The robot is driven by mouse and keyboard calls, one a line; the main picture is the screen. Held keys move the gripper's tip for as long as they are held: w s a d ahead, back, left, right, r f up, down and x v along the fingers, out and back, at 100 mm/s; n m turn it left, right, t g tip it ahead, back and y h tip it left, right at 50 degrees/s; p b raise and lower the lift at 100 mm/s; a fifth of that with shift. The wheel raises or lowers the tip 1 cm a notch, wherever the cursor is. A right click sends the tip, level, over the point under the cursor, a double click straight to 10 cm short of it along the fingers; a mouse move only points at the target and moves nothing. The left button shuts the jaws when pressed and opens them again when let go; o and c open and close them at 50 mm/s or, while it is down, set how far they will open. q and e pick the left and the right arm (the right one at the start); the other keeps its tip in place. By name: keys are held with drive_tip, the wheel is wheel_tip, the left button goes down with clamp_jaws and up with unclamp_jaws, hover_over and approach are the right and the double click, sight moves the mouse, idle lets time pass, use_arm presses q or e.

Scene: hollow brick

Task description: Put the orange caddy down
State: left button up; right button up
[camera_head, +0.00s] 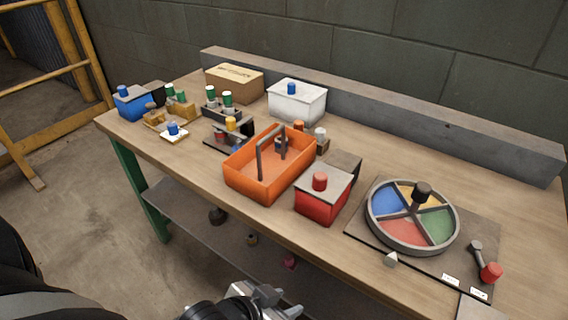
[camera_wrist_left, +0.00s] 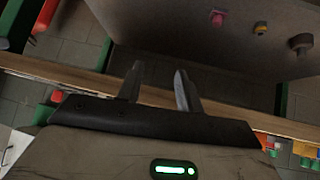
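The orange caddy (camera_head: 242,179) stands upright on the wooden workbench (camera_head: 190,161), near the middle, with a dark grey handle across it. A small blue item shows inside at its back; the rest of its inside is partly hidden. My left gripper (camera_head: 280,300) is at the bottom of the head view, in front of the bench and apart from the caddy. In the left wrist view its two fingers (camera_wrist_left: 158,88) stand apart with nothing between them. My right gripper is not in view.
A red box (camera_head: 322,206) stands close to the caddy's right. Further right is a round tray with coloured sections (camera_head: 412,216) on a dark board. A white box (camera_head: 297,104), a cardboard box (camera_head: 234,85) and a blue box (camera_head: 131,106) stand behind and left. Bare bench lies left of the caddy.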

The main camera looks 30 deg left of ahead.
use_arm(q)
drive_tip(key=s+a+g+y, duration=0.1)
drive_tip(key=s+a+g, duration=0.1)
drive_tip(key=a+g, duration=0.15)
drive_tip(key=n+t+h, duration=0.3)
drive_tip(key=n+t, duration=0.3)
drive_tip(key=t, duration=0.2)
approach(270, 135)
drive_tip(key=shift+a+x, duration=0.2)
drive_tip(key=shift+x, duration=5)
drive_tip(key=shift+f, duration=0.25)
clamp_jaws()
drive_tip(key=shift+r+t, duration=0.15)
drive_tip(key=shift+t, duration=0.1)
